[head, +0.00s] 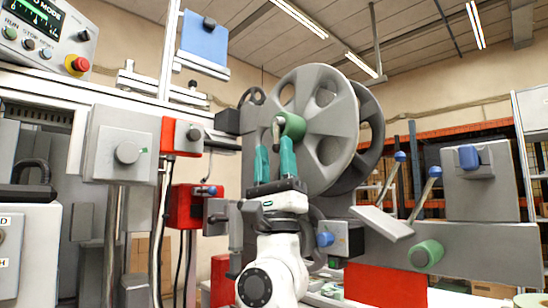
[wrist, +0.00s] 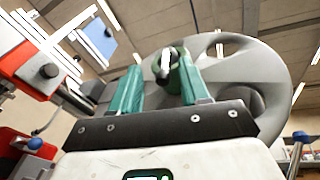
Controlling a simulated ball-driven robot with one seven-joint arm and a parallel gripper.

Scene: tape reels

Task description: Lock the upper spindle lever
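The upper spindle (head: 292,126) is a green hub at the centre of a large grey reel (head: 325,100). Its grey lever (head: 276,130) sits on the hub's front and points roughly up and down. In the wrist view the spindle (wrist: 175,75) and its pale lever (wrist: 166,62) appear beyond and between my fingertips. My gripper (head: 274,148) has two teal fingers standing upright, spread apart with nothing held. It is just below and in front of the lever in the head view. I cannot tell whether a finger touches the hub.
A second green spindle (head: 427,253) sits at lower right, beside blue-knobbed levers (head: 435,171). A red box (head: 190,205) and a grey box with a round knob (head: 127,153) stand left. A control panel (head: 45,35) is at upper left. Another dark reel is behind the grey one.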

